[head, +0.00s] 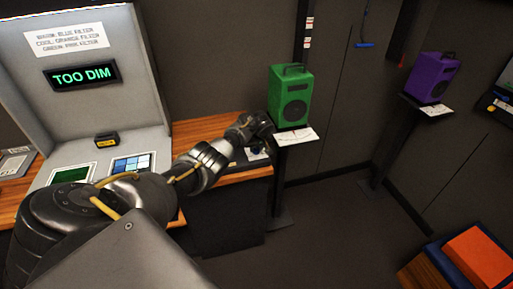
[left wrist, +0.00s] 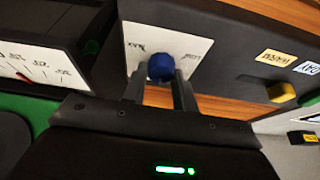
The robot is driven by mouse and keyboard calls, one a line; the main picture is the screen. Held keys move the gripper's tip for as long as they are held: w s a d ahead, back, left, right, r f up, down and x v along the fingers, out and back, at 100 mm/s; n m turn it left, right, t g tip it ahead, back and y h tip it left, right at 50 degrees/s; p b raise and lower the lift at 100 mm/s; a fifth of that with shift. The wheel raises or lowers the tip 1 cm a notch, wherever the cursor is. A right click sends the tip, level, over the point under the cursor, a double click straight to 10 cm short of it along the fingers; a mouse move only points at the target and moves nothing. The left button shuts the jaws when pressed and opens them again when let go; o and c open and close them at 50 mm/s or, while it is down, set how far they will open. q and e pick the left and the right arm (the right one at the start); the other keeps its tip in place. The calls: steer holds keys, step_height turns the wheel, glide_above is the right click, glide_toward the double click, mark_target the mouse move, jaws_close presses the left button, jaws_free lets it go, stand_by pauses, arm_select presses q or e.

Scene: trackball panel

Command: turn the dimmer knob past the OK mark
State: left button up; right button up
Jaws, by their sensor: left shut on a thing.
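The dimmer knob (left wrist: 161,67) is blue and round and sits on a white label plate (left wrist: 140,38) with small print on either side, on a dark box. My left gripper (left wrist: 160,84) is shut on the knob, one finger on each side of it. In the head view my left gripper (head: 252,128) is over the right end of the wooden desk and mostly hides the knob. A lit sign (head: 82,75) reads "TOO DIM". I cannot make out an OK mark. My right gripper is not in view.
A green speaker (head: 290,94) stands on a stand close right of my left gripper. A dial with a red needle (left wrist: 38,72) is beside it in the left wrist view. A yellow knob (left wrist: 281,92) lies to the right. A purple speaker (head: 432,77) stands farther off.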

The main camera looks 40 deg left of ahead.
arm_select(q)
steer(key=shift+r+m+t+h+p, duration=0.1)
steer(key=shift+m+t+h+p, duration=0.25)
steer(key=shift+m+p, duration=0.6)
steer(key=shift+a+m+h, duration=0.1)
steer(key=shift+m+h, duration=0.15)
steer(key=shift+m, duration=0.9)
steer(key=m+t+h, duration=0.1)
steer(key=m, duration=0.1)
steer(key=shift+a+m, duration=0.1)
steer(key=shift+m, duration=0.3)
steer(key=shift+f+m+h+b, duration=0.25)
steer(key=shift+m+h+b, duration=0.2)
steer(key=shift+m, duration=0.45)
steer(key=shift+f+m+h+b, duration=0.1)
steer(key=shift+m+h+b, duration=0.15)
steer(key=shift+m+b, duration=0.55)
steer(key=m+h+b, duration=0.1)
steer(key=m+b, duration=0.2)
steer(key=b, duration=0.1)
steer(key=m+h+b, duration=0.1)
steer(key=m+b, duration=0.1)
steer(key=b, duration=0.3)
steer(key=shift+a+m+g, duration=0.1)
steer(key=shift+m+g, duration=0.15)
steer(key=shift+m, duration=0.15)
steer(key=shift+s+m+b, duration=0.1)
steer(key=shift+m+b, duration=0.3)
steer(key=shift+b, duration=0.35)
steer(key=shift+r, duration=0.2)
